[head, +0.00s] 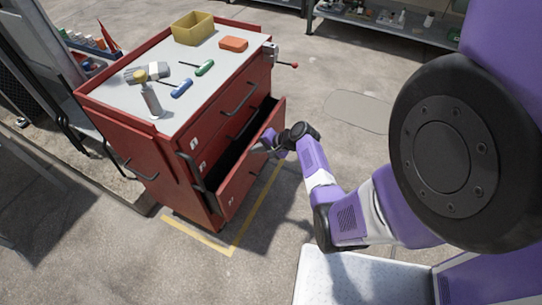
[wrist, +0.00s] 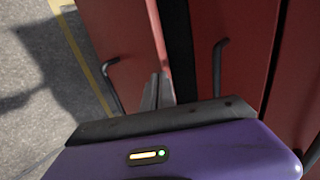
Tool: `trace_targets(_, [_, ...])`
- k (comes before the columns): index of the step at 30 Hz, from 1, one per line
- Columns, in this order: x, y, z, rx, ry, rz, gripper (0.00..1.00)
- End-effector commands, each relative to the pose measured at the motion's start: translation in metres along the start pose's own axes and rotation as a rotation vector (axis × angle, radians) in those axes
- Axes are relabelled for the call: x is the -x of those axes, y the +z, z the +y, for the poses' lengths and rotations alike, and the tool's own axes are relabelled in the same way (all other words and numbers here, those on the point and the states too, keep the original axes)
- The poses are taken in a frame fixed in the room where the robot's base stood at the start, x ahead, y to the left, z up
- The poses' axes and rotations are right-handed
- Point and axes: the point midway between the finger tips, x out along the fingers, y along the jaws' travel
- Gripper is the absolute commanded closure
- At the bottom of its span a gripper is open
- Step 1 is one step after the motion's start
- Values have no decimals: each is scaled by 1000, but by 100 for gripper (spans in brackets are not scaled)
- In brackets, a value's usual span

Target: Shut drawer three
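The red tool cabinet (head: 150,150) stands on the floor at left. Its bottom drawer, drawer three (head: 236,192), is pulled out, with a dark gap between its front and the cabinet. My gripper (head: 262,146) is at the upper part of that drawer's front. In the wrist view the gripper's fingers (wrist: 158,90) are close together and look shut, with nothing seen between them. They overlap the top edge of the drawer front (wrist: 120,35); whether they touch it I cannot tell. The drawer's handle (wrist: 108,82) is left of the fingers.
Shelving (head: 385,22) stands behind. Floor right of the cabinet is open.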

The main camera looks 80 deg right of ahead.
Motion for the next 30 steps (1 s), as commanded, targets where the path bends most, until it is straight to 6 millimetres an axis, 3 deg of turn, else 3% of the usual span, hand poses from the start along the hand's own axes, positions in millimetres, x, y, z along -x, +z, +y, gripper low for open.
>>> trace_targets(4, [-19,0,-16,1,-1,-1,100])
trace_targets(12, [-32,0,-29,-2,0,1,100])
trace_targets(26, [-32,-1,-30,-2,0,1,100])
trace_targets(30, [-21,-1,-31,-2,-1,2,100])
